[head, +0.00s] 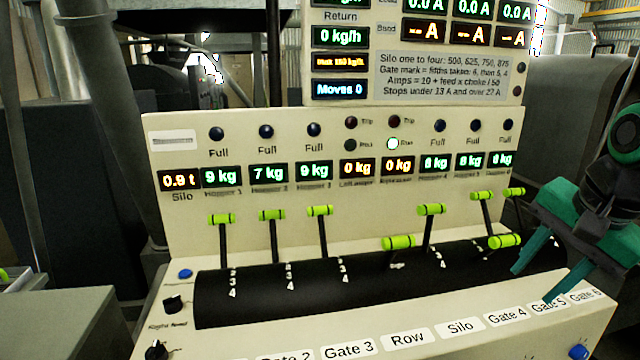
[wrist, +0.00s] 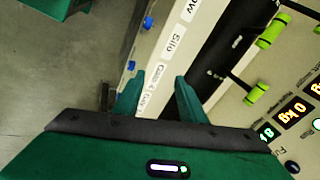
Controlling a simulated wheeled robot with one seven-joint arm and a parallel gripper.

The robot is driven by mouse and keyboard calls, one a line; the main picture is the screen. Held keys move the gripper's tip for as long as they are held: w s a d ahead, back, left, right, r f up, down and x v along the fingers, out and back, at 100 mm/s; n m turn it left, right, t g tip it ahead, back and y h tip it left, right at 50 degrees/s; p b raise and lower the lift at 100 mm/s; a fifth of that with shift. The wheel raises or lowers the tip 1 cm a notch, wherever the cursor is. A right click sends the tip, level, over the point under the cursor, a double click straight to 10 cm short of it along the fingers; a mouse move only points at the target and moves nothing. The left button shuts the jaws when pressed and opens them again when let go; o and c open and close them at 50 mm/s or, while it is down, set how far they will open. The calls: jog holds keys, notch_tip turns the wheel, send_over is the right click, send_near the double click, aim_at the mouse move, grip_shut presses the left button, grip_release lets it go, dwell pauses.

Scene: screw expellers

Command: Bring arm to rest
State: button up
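My gripper (head: 533,284) is at the right of the head view, in front of the panel's right end, near the Gate 5 label (head: 548,306). Its two teal fingers are apart with nothing visible between them. In the wrist view the gripper (wrist: 158,92) points at the label strip on the panel's front edge. The fingers appear clear of the levers; whether they touch the panel edge cannot be told. The arm is bent in from the right edge.
The cream control panel (head: 250,239) carries several green-handled levers. Most stand up; one handle (head: 398,243) near the middle and another (head: 505,241) near my gripper sit lower. A display board (head: 415,95) rises behind and reads "Moves 0". Open floor (wrist: 50,75) shows in the wrist view.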

jog(key=s+d+f+n+g, duration=0.2)
jog(key=s+d+f+n, duration=0.1)
jog(key=s+f, duration=0.3)
jog(key=s+d+f+n+g, duration=0.2)
jog(key=s+d+f+n, duration=0.1)
jog(key=s+f, duration=0.3)
jog(key=shift+s+d+f, duration=0.35)
jog(key=shift+f, duration=0.2)
jog(key=shift+w+f, duration=0.2)
jog(key=shift+w, duration=0.45)
